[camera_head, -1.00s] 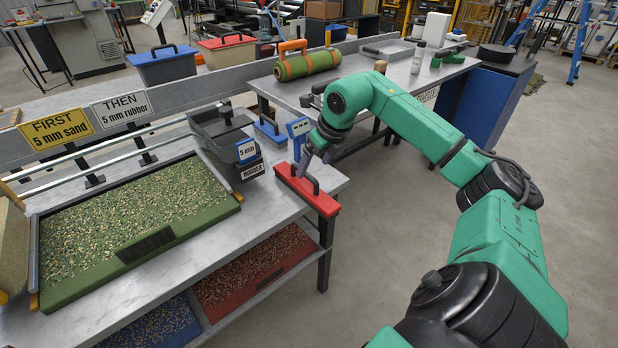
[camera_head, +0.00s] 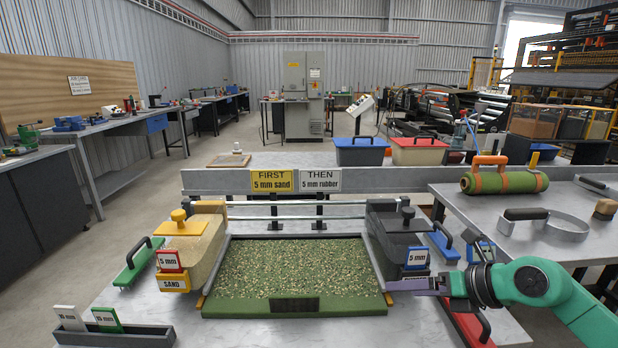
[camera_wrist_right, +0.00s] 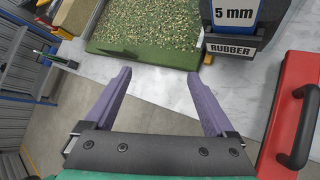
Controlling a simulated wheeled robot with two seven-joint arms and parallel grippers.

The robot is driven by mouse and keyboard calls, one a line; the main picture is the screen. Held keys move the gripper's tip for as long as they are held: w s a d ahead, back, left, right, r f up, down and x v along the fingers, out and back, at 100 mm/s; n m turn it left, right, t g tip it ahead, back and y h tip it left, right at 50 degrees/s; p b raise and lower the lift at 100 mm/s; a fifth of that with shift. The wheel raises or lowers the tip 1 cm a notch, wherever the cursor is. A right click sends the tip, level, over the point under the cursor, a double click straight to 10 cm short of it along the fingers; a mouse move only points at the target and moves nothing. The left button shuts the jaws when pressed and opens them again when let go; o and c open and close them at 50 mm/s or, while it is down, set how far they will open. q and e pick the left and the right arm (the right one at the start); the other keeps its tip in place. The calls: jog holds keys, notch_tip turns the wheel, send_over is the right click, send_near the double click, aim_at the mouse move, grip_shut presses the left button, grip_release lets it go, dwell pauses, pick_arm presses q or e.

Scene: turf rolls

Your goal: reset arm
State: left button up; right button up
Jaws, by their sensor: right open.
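My right gripper (camera_head: 415,284) reaches in from the right in the head view, over the front right of the bench. In the right wrist view its two purple fingers (camera_wrist_right: 156,88) stand wide apart with nothing between them. It is beside the turf tray's right front corner, below the black rubber hopper (camera_head: 397,240) with its 5 mm sign. The turf tray (camera_head: 293,303) holds green turf with tan grains. The sand hopper (camera_head: 190,246) stands left of the tray. A red-lidded piece with a black handle (camera_head: 467,326) lies partly behind my right arm. My left gripper is not in view.
A green handled tool (camera_head: 139,262) lies at the left and a tag holder (camera_head: 112,335) at the front left. A blue handled tool (camera_head: 440,246) lies right of the rubber hopper. A rolled turf (camera_head: 505,183) rests on the right table (camera_head: 470,211).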

jog(key=w+a+r+m+t+y, duration=0.1)
jog(key=a+r+m+t+y, duration=0.4)
jog(key=a+r+m+t, duration=0.25)
jog(key=d+f+m+t+h, duration=0.2)
jog(key=d+m+t+h, duration=0.2)
jog(key=d+m+h, duration=0.85)
jog(key=s+d+f+m+g+h, duration=0.1)
jog(key=s+f+m+g, duration=0.15)
jog(key=f+m, duration=0.4)
jog(key=s+d+f+m+g+h, duration=0.1)
jog(key=s+f+m+g+h, duration=0.15)
jog(key=f+m, duration=0.35)
jog(key=s+a+f+m+g+y, duration=0.1)
jog(key=s+a+f+g+y, duration=0.1)
jog(key=s+a+f+g, duration=0.45)
jog(key=s+a+f+m+g+y, duration=0.15)
jog(key=s+f+g, duration=0.25)
jog(key=s+f, duration=0.55)
notch_tip(320, 180, down, 18)
jog(key=s+d+g+p, duration=0.1)
jog(key=s+g+p, duration=0.1)
jog(key=p, duration=0.2)
jog(key=s+d+f+p, duration=0.1)
jog(key=s+f, duration=0.4)
jog(key=s, duration=0.3)
jog(key=s+d+f+p, duration=0.2)
jog(key=s+f, duration=0.4)
jog(key=s, duration=0.3)
jog(key=shift+f+n+g, duration=0.3)
jog(key=shift+g, duration=0.1)
